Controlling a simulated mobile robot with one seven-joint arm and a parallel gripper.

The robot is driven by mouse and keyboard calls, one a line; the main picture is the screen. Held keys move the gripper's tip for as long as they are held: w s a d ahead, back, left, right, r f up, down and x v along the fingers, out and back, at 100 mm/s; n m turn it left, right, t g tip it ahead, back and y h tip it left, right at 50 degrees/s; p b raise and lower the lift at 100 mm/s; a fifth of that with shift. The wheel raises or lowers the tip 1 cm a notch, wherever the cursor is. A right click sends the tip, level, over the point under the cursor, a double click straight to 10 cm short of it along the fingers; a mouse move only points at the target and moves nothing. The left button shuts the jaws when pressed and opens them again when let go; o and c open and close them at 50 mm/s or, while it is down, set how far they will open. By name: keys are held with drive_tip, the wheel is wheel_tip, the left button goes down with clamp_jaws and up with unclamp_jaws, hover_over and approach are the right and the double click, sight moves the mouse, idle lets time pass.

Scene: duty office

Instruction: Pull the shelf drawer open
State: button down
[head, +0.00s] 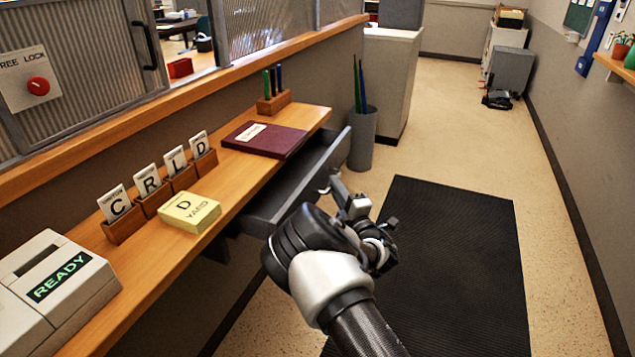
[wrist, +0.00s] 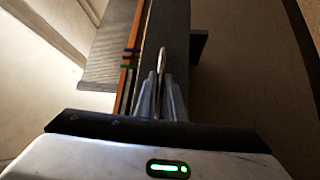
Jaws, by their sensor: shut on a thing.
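The shelf drawer (head: 291,184) is a dark grey drawer under the wooden shelf (head: 235,170). It stands partly out, and its dark inside shows between its front and the shelf edge. My gripper (head: 332,187) is at the drawer's front face, on the aisle side. In the wrist view the fingers (wrist: 160,95) are shut on a thin silvery handle (wrist: 163,57) beside the dark drawer front (wrist: 176,35). Part of the drawer front and most of the handle are hidden by my gripper and arm in the head view.
On the shelf are a maroon book (head: 265,139), a yellow card box (head: 189,212), several lettered card holders (head: 123,226) and a READY device (head: 57,290). A grey bin (head: 362,140) stands beyond the drawer. The floor over the black mat (head: 455,240) is clear.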

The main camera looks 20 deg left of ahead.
drive_tip(key=d, duration=0.8)
drive_tip(key=shift+s, duration=0.35)
drive_tip(key=c, duration=1.8)
unclamp_jaws()
drive_tip(key=shift+c, duration=0.2)
drive_tip(key=b+v, duration=0.3)
drive_tip(key=v, duration=1.4)
drive_tip(key=shift+s+b, duration=0.15)
drive_tip(key=shift+b, duration=0.2)
drive_tip(key=shift+d+r, duration=0.1)
